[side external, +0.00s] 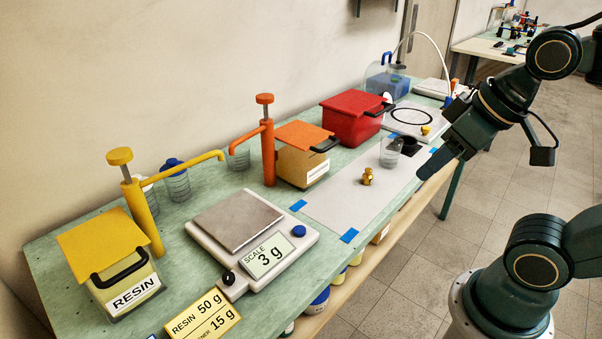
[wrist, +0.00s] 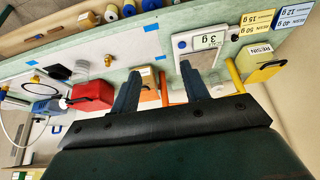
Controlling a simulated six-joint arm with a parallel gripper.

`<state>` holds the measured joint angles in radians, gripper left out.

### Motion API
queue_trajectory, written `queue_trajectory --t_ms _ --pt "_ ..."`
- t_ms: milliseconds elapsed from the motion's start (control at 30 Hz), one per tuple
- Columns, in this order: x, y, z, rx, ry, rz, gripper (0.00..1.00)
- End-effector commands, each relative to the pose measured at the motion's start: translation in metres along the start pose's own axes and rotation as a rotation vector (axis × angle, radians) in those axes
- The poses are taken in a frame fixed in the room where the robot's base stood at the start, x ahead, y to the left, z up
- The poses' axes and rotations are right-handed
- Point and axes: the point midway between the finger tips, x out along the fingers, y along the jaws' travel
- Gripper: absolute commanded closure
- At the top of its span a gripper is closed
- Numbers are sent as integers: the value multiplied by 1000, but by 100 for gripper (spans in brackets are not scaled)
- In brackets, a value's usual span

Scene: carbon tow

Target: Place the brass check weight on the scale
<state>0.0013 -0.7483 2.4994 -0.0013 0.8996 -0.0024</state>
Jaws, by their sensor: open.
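The brass check weight (side external: 367,177) stands upright on the pale mat (side external: 335,205), and it also shows in the wrist view (wrist: 109,60). The white scale (side external: 205,240) has a bare grey metal plate (side external: 235,218), and its display (side external: 268,256) reads 3 g. The scale is partly hidden behind a finger in the wrist view (wrist: 181,44). My gripper (side external: 428,168) is above the mat's right side, to the right of the weight and apart from it. In the wrist view its two fingers (wrist: 160,69) are spread with nothing between them.
A clear cup (side external: 390,153) stands behind the weight. Blue tape marks the mat's corners.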

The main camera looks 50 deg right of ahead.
Motion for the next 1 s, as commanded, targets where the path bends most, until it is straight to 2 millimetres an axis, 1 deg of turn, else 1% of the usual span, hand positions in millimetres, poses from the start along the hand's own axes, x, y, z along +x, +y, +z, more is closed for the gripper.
queue_trajectory --t_ms 167,267,467,567,767,1000 --pt "2 1 -8 -18 -12 -2 54" --pt "5 2 -17 -44 -26 -7 54" --pt "18 9 -44 -122 -62 -31 54" --pt "26 15 -60 -166 -79 -50 54" --pt "48 33 -88 -249 -104 -100 54" --pt "77 65 -115 -336 -112 -172 54"
